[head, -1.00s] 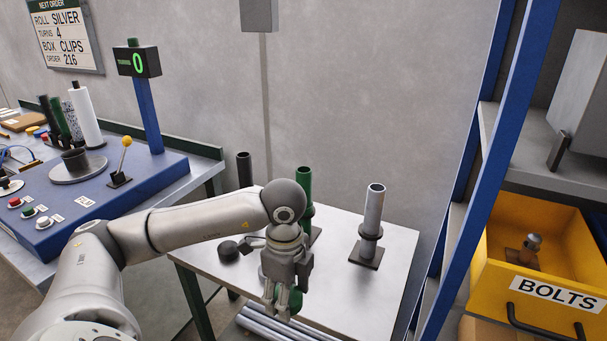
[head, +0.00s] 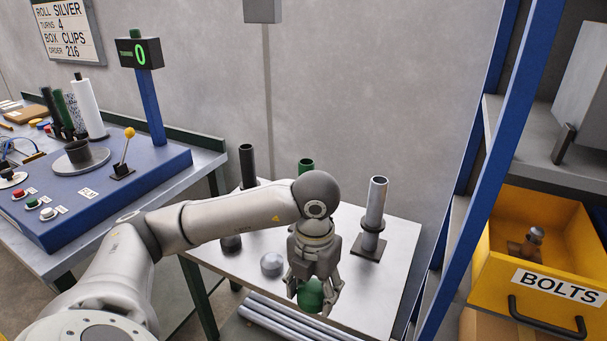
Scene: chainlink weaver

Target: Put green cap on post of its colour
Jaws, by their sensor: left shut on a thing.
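My left gripper (head: 312,290) is shut on the green cap (head: 311,297), fingers pointing down, over the front part of the small metal table (head: 402,250). The green post (head: 306,166) stands at the back of that table; only its top shows, as my arm hides the rest. The black post (head: 247,165) stands to its left and the silver post (head: 374,215) to its right on a dark base. A silver cap (head: 272,265) and a black cap (head: 231,243) lie on the table to the left of the gripper. My right gripper is not in view.
A blue machine (head: 100,190) with a yellow-knobbed lever and a counter reading 0 stands on the left bench. A yellow bolts drawer (head: 545,255) juts out at right beside blue rack uprights (head: 490,150). Metal tubes (head: 285,318) lie below the table.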

